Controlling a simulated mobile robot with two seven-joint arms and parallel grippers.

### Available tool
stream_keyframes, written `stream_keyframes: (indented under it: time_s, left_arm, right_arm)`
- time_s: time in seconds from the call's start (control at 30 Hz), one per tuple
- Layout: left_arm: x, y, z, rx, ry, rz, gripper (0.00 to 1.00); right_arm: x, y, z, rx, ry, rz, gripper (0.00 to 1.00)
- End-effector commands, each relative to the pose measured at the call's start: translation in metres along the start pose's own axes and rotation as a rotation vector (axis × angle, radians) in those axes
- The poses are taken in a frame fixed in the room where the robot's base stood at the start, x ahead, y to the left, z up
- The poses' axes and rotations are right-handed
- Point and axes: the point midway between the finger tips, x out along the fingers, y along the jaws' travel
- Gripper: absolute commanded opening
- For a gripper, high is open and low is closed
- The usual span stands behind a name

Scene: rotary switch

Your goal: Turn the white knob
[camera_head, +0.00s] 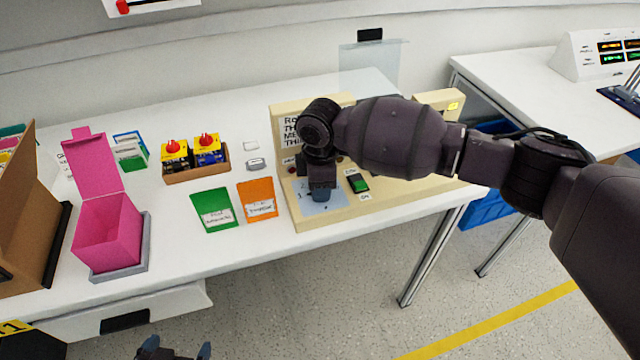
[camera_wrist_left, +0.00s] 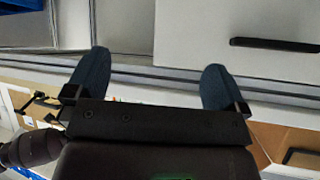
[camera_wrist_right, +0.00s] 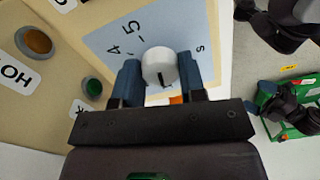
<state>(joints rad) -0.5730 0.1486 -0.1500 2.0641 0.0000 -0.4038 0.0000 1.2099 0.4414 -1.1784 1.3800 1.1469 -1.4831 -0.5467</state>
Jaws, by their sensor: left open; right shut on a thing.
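The white knob (camera_wrist_right: 159,67) sits on a light blue dial plate with printed numbers (camera_wrist_right: 110,40) in the right wrist view. A dark mark shows on the knob's face. My right gripper (camera_wrist_right: 158,75) is shut on the knob, with a blue finger on each side of it. In the head view my right gripper (camera_head: 321,190) is over the blue plate (camera_head: 318,207), and it hides the knob. My left gripper (camera_head: 175,348) is open and empty at the bottom edge of the head view, in front of the table. Its spread fingers show in the left wrist view (camera_wrist_left: 147,85).
The beige panel (camera_head: 425,188) also carries a green switch (camera_head: 357,184). To its left are an orange card (camera_head: 258,198), a green card (camera_head: 214,208), a wooden box with red-knobbed parts (camera_head: 197,175) and an open pink box (camera_head: 107,232). The front table strip is clear.

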Motion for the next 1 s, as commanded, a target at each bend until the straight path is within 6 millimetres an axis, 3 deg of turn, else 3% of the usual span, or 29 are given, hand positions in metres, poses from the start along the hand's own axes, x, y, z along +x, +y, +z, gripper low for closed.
stream_keyframes:
  time_s: [0.4, 0.7, 1.0]
  left_arm:
    - [-0.013, -0.004, -0.030, -0.006, 0.039, -0.008, 1.00]
    - [-0.033, -0.009, -0.037, -0.014, 0.027, -0.017, 1.00]
    - [-0.049, -0.012, -0.075, -0.013, 0.061, -0.019, 1.00]
  right_arm:
    - [-0.007, -0.001, -0.001, 0.272, 0.001, 0.003, 0.14]
    - [-0.006, -0.001, -0.001, 0.559, 0.003, 0.000, 0.14]
    - [-0.005, -0.001, -0.001, 0.843, 0.000, -0.003, 0.14]
